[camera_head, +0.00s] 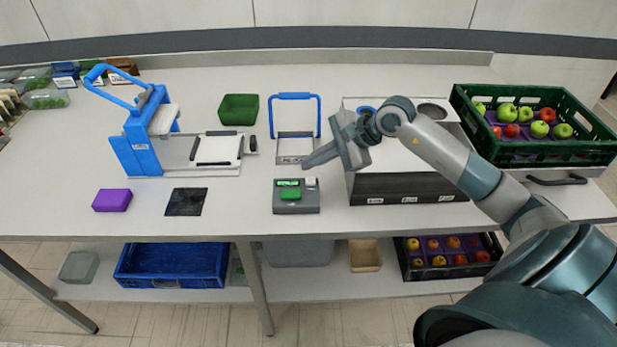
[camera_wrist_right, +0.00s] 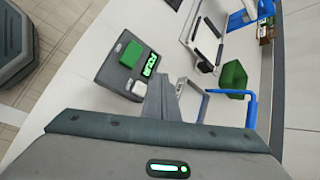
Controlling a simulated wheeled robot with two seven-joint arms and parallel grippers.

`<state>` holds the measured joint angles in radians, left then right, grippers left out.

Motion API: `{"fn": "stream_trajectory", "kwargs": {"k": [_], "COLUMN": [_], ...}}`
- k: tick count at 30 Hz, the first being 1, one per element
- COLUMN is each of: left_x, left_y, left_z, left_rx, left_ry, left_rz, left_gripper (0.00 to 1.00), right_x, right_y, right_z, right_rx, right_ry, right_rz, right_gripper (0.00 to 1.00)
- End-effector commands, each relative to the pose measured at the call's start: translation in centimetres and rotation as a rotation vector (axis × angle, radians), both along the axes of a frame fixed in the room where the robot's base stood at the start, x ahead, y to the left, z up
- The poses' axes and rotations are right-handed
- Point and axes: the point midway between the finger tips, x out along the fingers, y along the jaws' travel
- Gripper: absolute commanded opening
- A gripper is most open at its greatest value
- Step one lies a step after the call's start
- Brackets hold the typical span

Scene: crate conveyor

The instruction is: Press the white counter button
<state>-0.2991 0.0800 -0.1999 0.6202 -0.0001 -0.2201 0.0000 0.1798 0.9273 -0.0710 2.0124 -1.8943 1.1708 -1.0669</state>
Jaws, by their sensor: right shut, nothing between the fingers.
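The counter (camera_head: 296,208) is a small grey box on the table. It has a large green button (camera_head: 290,195), a small white button (camera_head: 311,182) at its far right corner and a lit green display (camera_head: 288,183). In the right wrist view the display (camera_wrist_right: 150,65) seems to read FOUR, and the white button (camera_wrist_right: 135,89) lies beside the fingertips. My right gripper (camera_head: 305,165) is shut and empty, its tips just beyond and above the white button in the head view. I see no clear contact. My left gripper is out of view.
A blue-handled frame (camera_head: 295,148) stands just behind the counter. A grey box (camera_head: 405,189) is close to the right, under my right forearm. A black square (camera_head: 186,202) and purple block (camera_head: 112,200) lie left. A green crate of apples (camera_head: 560,152) stands right.

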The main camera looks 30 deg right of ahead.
Motion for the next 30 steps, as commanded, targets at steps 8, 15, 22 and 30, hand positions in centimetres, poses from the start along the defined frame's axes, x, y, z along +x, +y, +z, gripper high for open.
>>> {"fn": "stream_trajectory", "kwargs": {"k": [8, 15, 22, 30], "left_x": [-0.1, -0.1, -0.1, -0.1], "left_y": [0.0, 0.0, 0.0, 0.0], "left_z": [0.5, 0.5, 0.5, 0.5], "left_rx": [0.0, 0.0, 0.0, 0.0], "left_ry": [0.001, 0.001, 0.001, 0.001], "left_rz": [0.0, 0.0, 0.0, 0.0], "left_gripper": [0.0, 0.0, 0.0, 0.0], "right_x": [0.0, 0.0, 0.0, 0.0], "right_y": [-0.1, -0.1, -0.1, -0.1], "right_z": [1.8, 1.8, 1.8, 1.8], "right_rx": [-0.003, -0.003, -0.004, -0.004], "right_ry": [-0.002, -0.001, -0.001, -0.001], "right_rz": [0.001, 0.0, -0.001, -0.001], "right_gripper": [0.0, 0.0, 0.0, 0.0]}}
